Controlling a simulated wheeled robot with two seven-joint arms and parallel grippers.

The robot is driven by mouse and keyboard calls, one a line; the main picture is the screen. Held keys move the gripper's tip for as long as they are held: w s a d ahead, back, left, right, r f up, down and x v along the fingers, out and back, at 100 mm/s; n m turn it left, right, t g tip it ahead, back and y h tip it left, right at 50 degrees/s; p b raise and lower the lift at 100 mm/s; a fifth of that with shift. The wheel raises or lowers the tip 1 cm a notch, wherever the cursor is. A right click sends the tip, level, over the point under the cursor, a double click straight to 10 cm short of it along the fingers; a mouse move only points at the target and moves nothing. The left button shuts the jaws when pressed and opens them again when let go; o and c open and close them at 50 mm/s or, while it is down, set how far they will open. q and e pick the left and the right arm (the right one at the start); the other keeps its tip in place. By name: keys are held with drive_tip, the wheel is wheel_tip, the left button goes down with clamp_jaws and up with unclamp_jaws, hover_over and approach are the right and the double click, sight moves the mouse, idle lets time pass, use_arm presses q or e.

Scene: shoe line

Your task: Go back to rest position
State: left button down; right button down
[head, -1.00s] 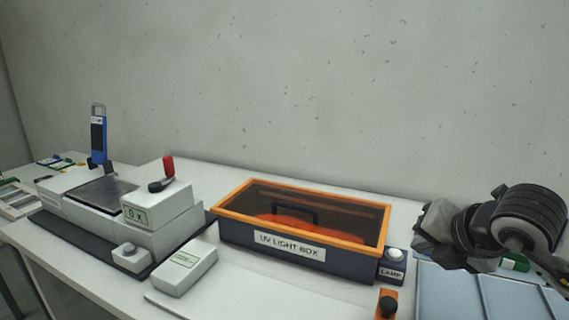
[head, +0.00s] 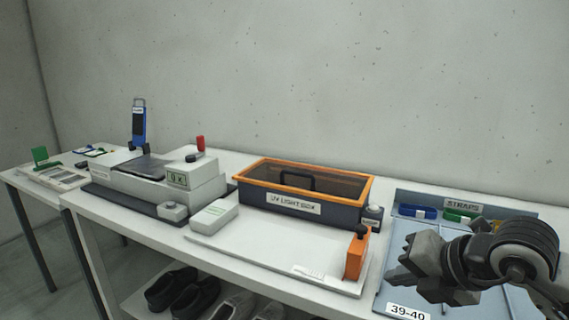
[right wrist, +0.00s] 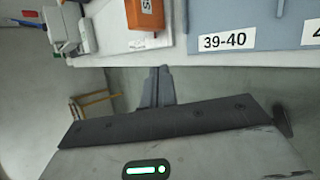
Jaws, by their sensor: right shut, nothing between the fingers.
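My right gripper (head: 405,270) is at the right of the head view, held over the blue-grey strap tray (head: 398,293). It is shut and empty; in the right wrist view its closed fingers (right wrist: 157,86) point toward the table's front edge. My left gripper is in neither view.
A UV light box (head: 345,214) with an orange frame stands mid-table, with a lamp button (head: 372,213) at its right. An orange block (head: 356,256) stands on the white board (head: 240,243). A grey machine (head: 207,183) is left. Shoes (head: 195,295) sit on the lower shelf.

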drive_tip(key=s+a+r+m+y, duration=0.1)
drive_tip(key=s+a+m+y, duration=0.1)
drive_tip(key=s+a+y, duration=0.35)
drive_tip(key=s+a+r+m+y, duration=0.1)
drive_tip(key=s+a+m+y, duration=0.15)
drive_tip(key=a+y, duration=0.55)
drive_tip(key=w+d+f+m+t+h, duration=0.1)
drive_tip(key=d+f+m+t+h, duration=0.85)
drive_tip(key=m, duration=0.85)
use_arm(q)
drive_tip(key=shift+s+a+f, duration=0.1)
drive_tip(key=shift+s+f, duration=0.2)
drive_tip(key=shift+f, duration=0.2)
use_arm(e)
drive_tip(key=s+f+m+g+h, duration=0.2)
drive_tip(key=s+f, duration=0.3)
drive_tip(key=f, duration=0.3)
drive_tip(key=s+f+m+g+h, duration=0.3)
drive_tip(key=s+f+m+g, duration=0.1)
drive_tip(key=f, duration=0.5)
drive_tip(key=shift+s+a+f+h, duration=0.15)
drive_tip(key=shift+s+a+h, duration=0.15)
drive_tip(key=shift+s, duration=0.45)
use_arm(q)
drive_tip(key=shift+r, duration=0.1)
use_arm(e)
drive_tip(key=c, duration=2.1)
unclamp_jaws()
drive_tip(key=shift+c, duration=0.2)
